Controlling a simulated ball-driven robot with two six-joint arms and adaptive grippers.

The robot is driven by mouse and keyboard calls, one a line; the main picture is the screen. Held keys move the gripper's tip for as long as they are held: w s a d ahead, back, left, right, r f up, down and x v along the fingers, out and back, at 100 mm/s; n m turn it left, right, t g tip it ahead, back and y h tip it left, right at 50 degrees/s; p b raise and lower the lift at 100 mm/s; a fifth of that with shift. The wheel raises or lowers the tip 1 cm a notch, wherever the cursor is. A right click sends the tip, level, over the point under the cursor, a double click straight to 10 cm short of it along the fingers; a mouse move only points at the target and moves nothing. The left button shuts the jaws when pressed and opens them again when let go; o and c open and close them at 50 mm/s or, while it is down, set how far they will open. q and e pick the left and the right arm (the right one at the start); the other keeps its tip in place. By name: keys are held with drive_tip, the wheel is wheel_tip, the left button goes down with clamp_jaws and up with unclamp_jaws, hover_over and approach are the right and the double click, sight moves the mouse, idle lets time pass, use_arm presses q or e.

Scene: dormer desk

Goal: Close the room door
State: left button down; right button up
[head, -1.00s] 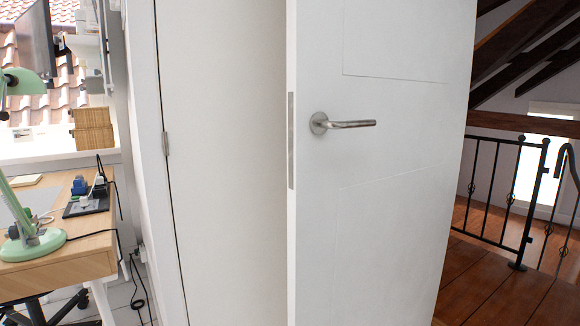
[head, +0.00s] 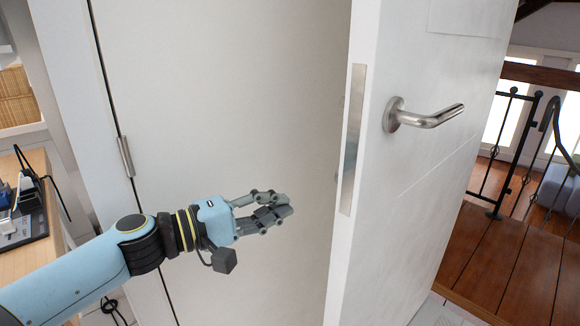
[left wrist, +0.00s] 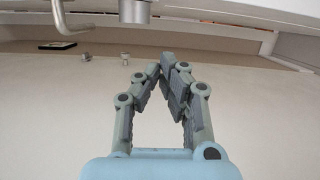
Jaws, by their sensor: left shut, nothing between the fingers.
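The white room door (head: 400,225) stands open on the right of the head view. Its free edge, with a long metal lock plate (head: 352,140), faces me. A metal lever handle (head: 425,117) sticks out from its right face. My left gripper (head: 288,204) is shut and empty, left of the door edge and below the handle's height. It appears apart from the door. The left wrist view shows the same gripper (left wrist: 168,62) with its fingertips together before a pale surface. My right gripper is not in view.
A white panel (head: 220,110) with a metal hinge (head: 126,156) lies behind my left gripper. A wooden desk (head: 28,255) with cables stands at the left. Beyond the door are a wooden floor (head: 495,255) and a black railing (head: 497,150).

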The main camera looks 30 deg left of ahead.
use_arm(q)
drive_tip(key=w+d+r+p, duration=0.2)
drive_tip(key=w+d, duration=0.3)
drive_tip(key=w, duration=0.4)
drive_tip(key=shift+r+m+p, duration=0.3)
drive_tip(key=shift+r+p, duration=0.1)
drive_tip(key=shift+p, duration=0.05)
